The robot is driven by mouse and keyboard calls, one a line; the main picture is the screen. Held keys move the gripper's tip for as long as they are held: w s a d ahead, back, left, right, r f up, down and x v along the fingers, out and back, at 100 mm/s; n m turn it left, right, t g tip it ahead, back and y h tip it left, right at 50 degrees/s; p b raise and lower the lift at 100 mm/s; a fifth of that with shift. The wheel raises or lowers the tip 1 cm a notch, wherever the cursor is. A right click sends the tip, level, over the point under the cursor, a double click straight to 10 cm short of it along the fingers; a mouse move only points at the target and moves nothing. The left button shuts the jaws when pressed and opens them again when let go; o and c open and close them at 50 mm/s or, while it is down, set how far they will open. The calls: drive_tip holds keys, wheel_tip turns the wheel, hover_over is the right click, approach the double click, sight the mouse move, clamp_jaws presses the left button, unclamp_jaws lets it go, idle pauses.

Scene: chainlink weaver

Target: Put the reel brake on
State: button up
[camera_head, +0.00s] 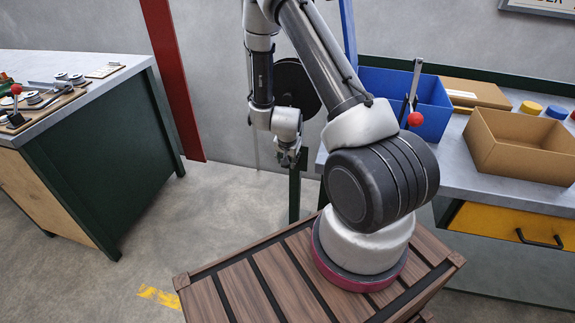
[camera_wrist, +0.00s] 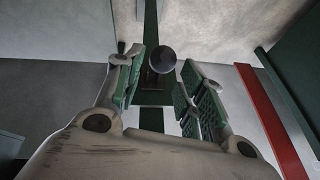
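My gripper (camera_head: 290,157) hangs in front of the green post (camera_head: 294,195), just below the black reel disc (camera_head: 290,82). The arm hides part of the disc. In the wrist view my gripper (camera_wrist: 160,62) is open, its green-padded fingers to either side. A dark round knob (camera_wrist: 162,59) shows between the fingertips, with the green post behind it. I see no clear contact with it. Whether this knob belongs to the reel brake I cannot tell.
The right bench holds a blue bin (camera_head: 436,104), an open cardboard box (camera_head: 520,143) and coloured caps (camera_head: 530,106). A red post (camera_head: 175,80) stands left of the arm. A green-sided bench (camera_head: 110,165) is at left.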

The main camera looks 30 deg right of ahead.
drive_tip(key=x, duration=0.5)
drive_tip(key=shift+w+d+f, duration=0.1)
drive_tip(key=shift+w+f, duration=0.05)
drive_tip(key=shift+f, duration=0.2)
clamp_jaws()
